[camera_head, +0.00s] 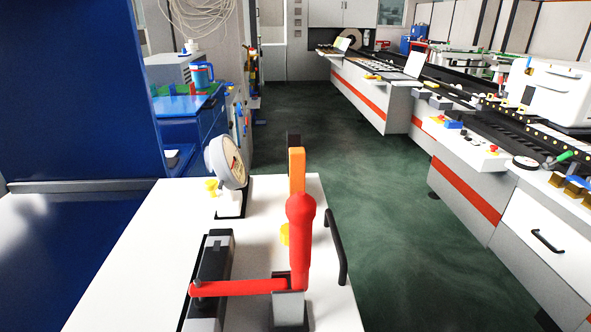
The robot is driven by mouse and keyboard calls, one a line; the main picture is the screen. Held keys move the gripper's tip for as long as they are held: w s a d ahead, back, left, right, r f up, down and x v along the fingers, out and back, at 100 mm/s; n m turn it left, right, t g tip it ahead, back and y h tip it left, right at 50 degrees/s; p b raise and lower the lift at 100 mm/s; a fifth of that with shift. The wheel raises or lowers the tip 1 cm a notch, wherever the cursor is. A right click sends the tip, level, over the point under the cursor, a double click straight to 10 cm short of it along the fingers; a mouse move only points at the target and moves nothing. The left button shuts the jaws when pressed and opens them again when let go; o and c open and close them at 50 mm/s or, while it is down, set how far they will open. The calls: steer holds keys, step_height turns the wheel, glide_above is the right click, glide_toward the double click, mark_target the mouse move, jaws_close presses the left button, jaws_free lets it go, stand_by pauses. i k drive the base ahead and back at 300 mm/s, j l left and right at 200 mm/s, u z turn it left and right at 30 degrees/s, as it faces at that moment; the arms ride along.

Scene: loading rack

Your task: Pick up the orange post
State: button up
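The orange post (297,165) stands upright on the white worktop (135,245), near its far right edge. Its lower part is hidden behind a red upright handle with a rounded top (300,230). From this view I cannot tell whether the post and handle touch. A dark upright piece (293,140) shows just behind the post. My gripper is not in view, so I cannot see its fingers or where it is relative to the post.
A red bar (240,288) extends left from the handle's base, across a black and grey block (214,262). A round gauge (226,162) stands left of the post. A black rail (335,245) is to the right. Green floor beyond the worktop is clear.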

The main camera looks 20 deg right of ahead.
mark_target(297, 155)
steer(key=i+l+u, duration=0.2)
steer(key=l, duration=0.25)
steer(key=i+l+u, duration=0.2)
steer(key=l, duration=0.25)
steer(key=l+u, duration=0.2)
steer(key=l, duration=0.25)
